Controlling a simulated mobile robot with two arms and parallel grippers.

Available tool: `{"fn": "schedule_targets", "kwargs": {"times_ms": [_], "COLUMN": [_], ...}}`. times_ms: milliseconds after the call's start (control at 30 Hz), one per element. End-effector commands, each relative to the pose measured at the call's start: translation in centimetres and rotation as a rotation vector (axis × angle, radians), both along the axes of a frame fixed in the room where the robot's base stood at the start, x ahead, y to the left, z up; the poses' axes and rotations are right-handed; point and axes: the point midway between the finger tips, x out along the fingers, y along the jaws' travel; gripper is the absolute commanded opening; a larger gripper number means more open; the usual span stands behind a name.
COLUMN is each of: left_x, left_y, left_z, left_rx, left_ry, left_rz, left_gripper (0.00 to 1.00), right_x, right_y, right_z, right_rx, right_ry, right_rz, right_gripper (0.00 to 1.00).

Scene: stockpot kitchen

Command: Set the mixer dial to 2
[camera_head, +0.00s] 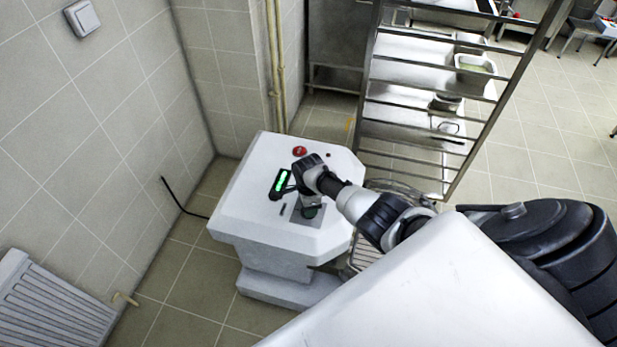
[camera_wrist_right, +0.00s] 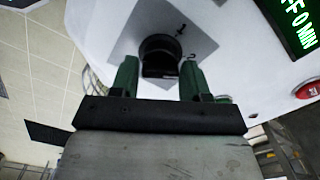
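The mixer (camera_head: 270,235) is a white floor-standing machine in the head view. The mixer dial (camera_wrist_right: 160,50) is black and round, on a grey plate (camera_wrist_right: 190,18) with small dark marks, one like a 2 at its right. My right gripper (camera_wrist_right: 159,76) has its two green fingers apart, one on each side of the dial's near edge. Whether they touch it I cannot tell. In the head view my right gripper (camera_head: 311,209) reaches down over the plate and hides most of the dial. My left gripper is not in view.
A green-lit display (camera_head: 281,182) sits beside the dial; its text ends in "0 MIN" in the wrist view. A red button (camera_head: 300,151) is at the mixer's back. A metal rack (camera_head: 440,100) stands behind right, and a tiled wall (camera_head: 90,150) is at left.

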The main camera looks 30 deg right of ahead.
Motion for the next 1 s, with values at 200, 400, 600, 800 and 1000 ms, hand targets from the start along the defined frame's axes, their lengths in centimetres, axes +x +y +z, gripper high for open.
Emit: {"fn": "schedule_targets", "kwargs": {"times_ms": [200, 400, 600, 800, 1000], "left_x": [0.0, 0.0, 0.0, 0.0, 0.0], "left_y": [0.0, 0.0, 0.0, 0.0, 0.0], "left_z": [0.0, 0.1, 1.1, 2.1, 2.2], "left_rx": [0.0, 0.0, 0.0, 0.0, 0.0], "left_ry": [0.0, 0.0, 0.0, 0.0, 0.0], "left_rz": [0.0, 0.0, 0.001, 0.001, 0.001], "left_gripper": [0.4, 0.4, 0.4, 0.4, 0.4], "right_x": [0.0, 0.0, 0.0, 0.1, 0.0], "right_y": [0.0, 0.0, 0.0, 0.0, 0.0], "right_z": [0.0, 0.2, 2.4, 6.2, 9.2], "right_rx": [0.0, 0.001, 0.0, 0.001, 0.0], "right_ry": [0.0, -0.001, -0.002, -0.004, -0.002], "right_rz": [0.0, 0.0, 0.0, 0.0, 0.001], "right_gripper": [0.66, 0.66, 0.66, 0.66, 0.66]}}
